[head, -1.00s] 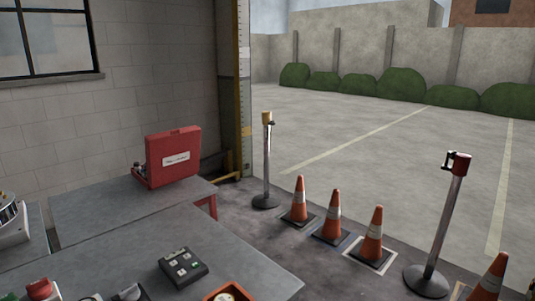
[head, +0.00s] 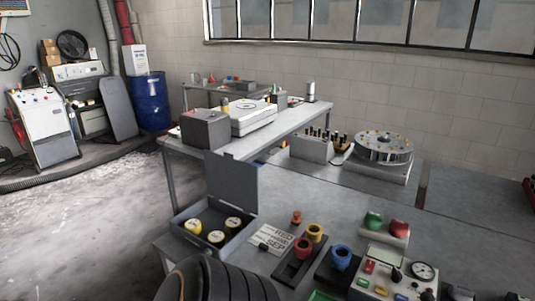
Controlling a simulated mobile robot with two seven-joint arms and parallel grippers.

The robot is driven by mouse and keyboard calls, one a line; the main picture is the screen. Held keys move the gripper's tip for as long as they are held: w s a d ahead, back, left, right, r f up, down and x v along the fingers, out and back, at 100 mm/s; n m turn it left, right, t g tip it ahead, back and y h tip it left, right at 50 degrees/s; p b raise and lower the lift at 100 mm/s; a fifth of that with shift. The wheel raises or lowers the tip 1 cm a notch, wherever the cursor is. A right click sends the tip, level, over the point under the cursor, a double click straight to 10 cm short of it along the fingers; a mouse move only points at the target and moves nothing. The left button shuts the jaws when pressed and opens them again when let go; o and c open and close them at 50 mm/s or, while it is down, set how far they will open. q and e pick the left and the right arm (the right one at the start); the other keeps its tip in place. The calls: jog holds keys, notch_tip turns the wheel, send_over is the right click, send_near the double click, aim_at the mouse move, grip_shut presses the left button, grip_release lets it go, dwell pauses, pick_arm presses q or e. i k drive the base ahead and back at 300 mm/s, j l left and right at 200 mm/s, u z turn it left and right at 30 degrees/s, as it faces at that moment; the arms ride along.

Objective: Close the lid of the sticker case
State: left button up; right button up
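A grey case (head: 185,240) stands open at the near left corner of the table, and I take it to be the sticker case. Its flat grey lid (head: 232,184) stands about upright along the back edge. Several round yellow pieces with pale, marked tops (head: 194,227) lie inside it. The lid's edges look clear of other things.
A printed card (head: 272,238) lies right of the case, with red, yellow and blue knobbed pieces and a gauge box (head: 397,275) beyond. Open floor (head: 85,215) lies left.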

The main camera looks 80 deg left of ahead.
aim_at(230, 179)
jog(key=u, duration=2.7)
jog(key=i+j+u, duration=0.2)
jog(key=u, duration=0.3)
jog(key=i+j, duration=0.05)
jog(key=j, duration=0.05)
